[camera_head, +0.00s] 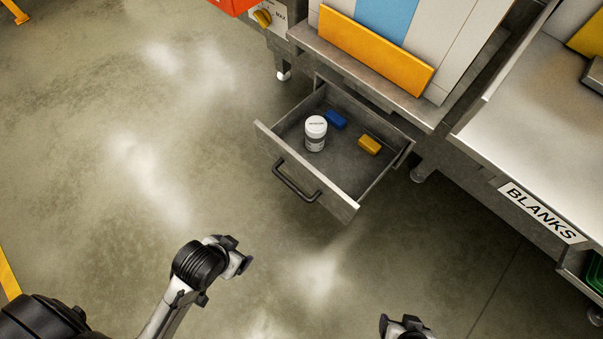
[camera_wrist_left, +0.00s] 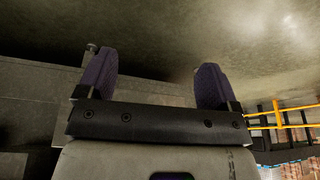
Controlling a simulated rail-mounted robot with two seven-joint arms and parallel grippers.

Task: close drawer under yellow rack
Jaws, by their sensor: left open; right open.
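The grey metal drawer (camera_head: 357,208) under the yellow rack stands pulled out, with a dark bar handle (camera_head: 296,182) on its front. The rack's yellow panel (camera_head: 375,52) leans above it. Inside the drawer are a white-lidded jar (camera_head: 316,133), a blue block (camera_head: 336,120) and a yellow block (camera_head: 370,145). My left gripper (camera_head: 238,257) is below and left of the handle, apart from it. In the left wrist view its two purple fingers (camera_wrist_left: 155,85) are spread with nothing between them. My right gripper (camera_head: 404,325) is open at the bottom edge, partly cut off, away from the drawer.
A bench with a BLANKS label (camera_head: 541,213) stands to the right. Table feet stand on either side of the drawer. The concrete floor in front of and left of the drawer is clear.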

